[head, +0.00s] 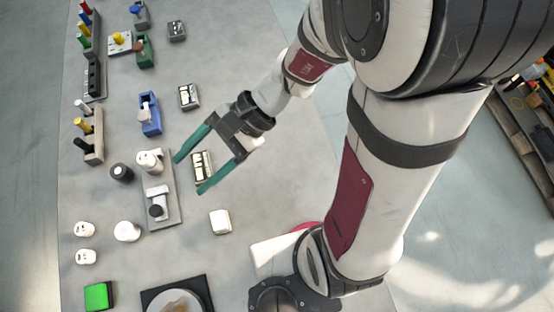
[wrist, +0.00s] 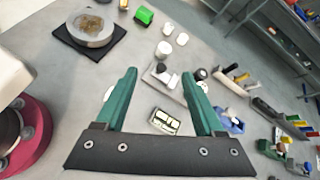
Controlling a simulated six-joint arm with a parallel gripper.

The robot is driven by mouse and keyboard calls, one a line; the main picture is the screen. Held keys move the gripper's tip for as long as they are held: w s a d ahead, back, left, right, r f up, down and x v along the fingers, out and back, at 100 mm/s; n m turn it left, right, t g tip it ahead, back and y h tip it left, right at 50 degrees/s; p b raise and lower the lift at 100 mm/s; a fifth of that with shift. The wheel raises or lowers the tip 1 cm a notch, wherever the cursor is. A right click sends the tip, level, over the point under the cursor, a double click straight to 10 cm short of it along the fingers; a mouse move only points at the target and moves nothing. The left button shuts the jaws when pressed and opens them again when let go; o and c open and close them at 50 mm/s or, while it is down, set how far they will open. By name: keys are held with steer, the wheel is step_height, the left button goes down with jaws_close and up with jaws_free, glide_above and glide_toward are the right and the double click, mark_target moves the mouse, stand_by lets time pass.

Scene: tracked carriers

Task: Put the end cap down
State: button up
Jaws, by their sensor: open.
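My gripper (head: 187,177) is open, with its two green fingers spread apart and nothing visible between them. It also shows in the wrist view (wrist: 159,76). Its fingertips are above the table near a grey plate (head: 171,217) that carries white pieces and a dark-topped piece. I cannot tell for certain which piece is the end cap. A black round piece (head: 122,173) stands left of the plate.
A white block (head: 220,221), a green block (head: 99,296) and a black-based round dish (head: 203,287) stand nearer. Blue holder (head: 150,118) and racks (head: 96,148) are farther left.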

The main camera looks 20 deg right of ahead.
steer(key=s+d+r+n+t+h, duration=0.1)
steer(key=s+d+n+h, duration=0.2)
steer(key=d, duration=0.3)
steer(key=s+d+r+n+t+h, duration=0.1)
steer(key=s+d+r+n+h, duration=0.1)
steer(key=d+h, duration=0.4)
steer(key=shift+s+d+n, duration=0.5)
steer(key=shift+s+d, duration=0.15)
steer(key=shift+s, duration=0.55)
